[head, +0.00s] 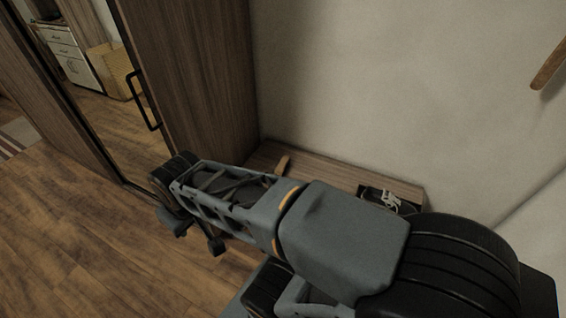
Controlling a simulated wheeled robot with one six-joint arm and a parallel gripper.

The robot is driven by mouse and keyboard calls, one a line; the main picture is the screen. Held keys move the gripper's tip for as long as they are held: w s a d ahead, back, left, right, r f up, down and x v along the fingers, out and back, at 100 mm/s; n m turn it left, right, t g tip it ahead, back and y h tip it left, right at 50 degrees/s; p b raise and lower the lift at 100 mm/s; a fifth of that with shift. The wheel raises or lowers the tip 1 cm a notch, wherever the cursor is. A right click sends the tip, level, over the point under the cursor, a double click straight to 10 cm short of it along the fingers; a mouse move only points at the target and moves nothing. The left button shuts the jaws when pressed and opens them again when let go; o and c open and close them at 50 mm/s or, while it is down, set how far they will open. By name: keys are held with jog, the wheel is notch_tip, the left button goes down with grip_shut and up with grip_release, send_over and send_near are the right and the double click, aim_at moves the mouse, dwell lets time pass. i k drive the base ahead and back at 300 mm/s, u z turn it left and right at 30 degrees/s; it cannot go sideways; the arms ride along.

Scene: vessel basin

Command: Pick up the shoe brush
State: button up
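A small light-brown wooden piece (283,163), which looks like the shoe brush or its handle, lies on the low wooden bench (330,175) against the wall. It is near the bench's left end, beside the tall cabinet. My arm crosses in front of the bench and hides much of its top and front, and the lower part of the brush may be covered too. I cannot make out the fingers of my gripper, and no grip on the brush shows.
A dark item with white, lace-like strands (390,199) sits at the bench's right end. A tall wooden cabinet (200,75) with a mirrored door and black handle (143,100) stands at left. A wooden piece (549,66) shows at upper right. The floor (70,235) at left is clear.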

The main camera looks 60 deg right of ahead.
aim_at(281, 169)
jog(key=z, duration=0.8)
jog(key=i, duration=0.9)
jog(key=z, duration=0.9)
